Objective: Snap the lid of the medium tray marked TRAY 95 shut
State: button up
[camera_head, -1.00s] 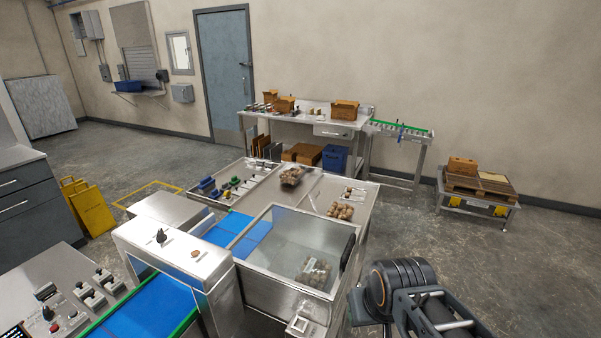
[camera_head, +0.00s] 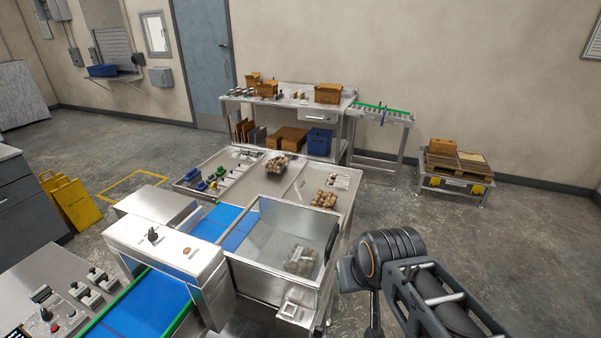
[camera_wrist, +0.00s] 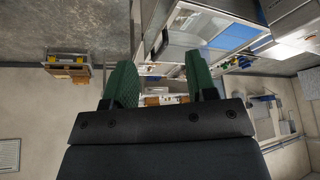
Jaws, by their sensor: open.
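Several clear trays of round brown items show in the head view. One tray (camera_head: 278,166) stands at the back of the steel bench, another (camera_head: 324,200) lies nearer on the right side, and a third (camera_head: 300,260) shows through a clear-covered box. They are too small for me to read TRAY 95 on any of them, or to tell how their lids stand. My gripper (camera_wrist: 162,84) shows in the wrist view with its two green fingers apart and nothing between them. In the head view my arm is at lower right, right of the bench and apart from the trays.
The clear-covered steel box (camera_head: 262,278) stands at the front of the bench, beside a blue conveyor belt (camera_head: 155,305). Blue and green items lie in a shallow bay (camera_head: 225,172) at left. A pallet stand (camera_head: 452,186) is at right. Bare floor lies between it and the bench.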

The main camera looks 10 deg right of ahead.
aim_at(322, 198)
jog(key=z, duration=1.1)
jog(key=i, duration=5.55)
jog(key=z, duration=2.7)
jog(key=k, duration=2.2)
